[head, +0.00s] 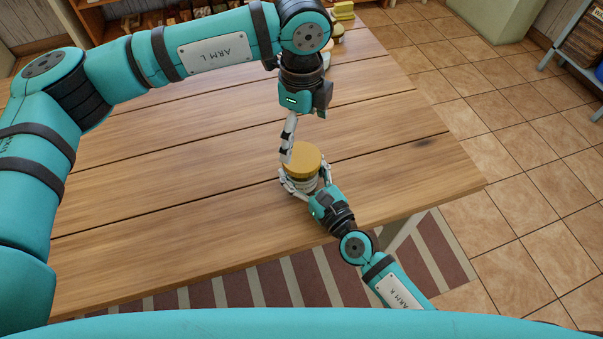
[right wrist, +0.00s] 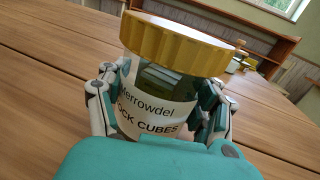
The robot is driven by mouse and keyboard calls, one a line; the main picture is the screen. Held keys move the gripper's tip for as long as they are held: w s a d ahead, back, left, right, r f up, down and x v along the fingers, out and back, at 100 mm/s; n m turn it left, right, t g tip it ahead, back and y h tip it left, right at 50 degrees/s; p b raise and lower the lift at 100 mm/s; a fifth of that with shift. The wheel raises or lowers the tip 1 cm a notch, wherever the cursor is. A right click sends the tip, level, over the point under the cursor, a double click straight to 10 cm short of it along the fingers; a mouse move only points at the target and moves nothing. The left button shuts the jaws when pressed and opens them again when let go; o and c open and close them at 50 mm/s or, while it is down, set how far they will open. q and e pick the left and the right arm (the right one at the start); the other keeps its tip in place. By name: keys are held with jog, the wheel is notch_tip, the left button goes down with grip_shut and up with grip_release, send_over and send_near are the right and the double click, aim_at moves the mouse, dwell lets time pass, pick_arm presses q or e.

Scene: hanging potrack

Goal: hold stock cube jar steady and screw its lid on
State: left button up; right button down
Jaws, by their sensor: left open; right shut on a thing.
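The stock cube jar (right wrist: 158,95) is clear glass with a white label and stands on the table. Its ridged yellow lid (head: 302,159) is on top of the jar; in the right wrist view the lid (right wrist: 185,42) overhangs the jar more on the right. I cannot tell whether the threads are engaged. My right gripper (head: 305,186) is shut around the jar body from the near side, with fingers on both sides of the label. My left gripper (head: 287,154) is open and points down at the lid's far-left edge; I cannot tell whether it touches.
The plank table (head: 180,190) is clear to the left of the jar. Several small items (head: 338,25) stand at its far end. The table's right edge drops to a tiled floor (head: 520,170), and a striped rug (head: 290,285) lies below the near edge.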

aim_at(302, 157)
pick_arm(q)
notch_tip(302, 157, down, 7)
jog(key=shift+f, duration=0.2)
dwell(0.3)
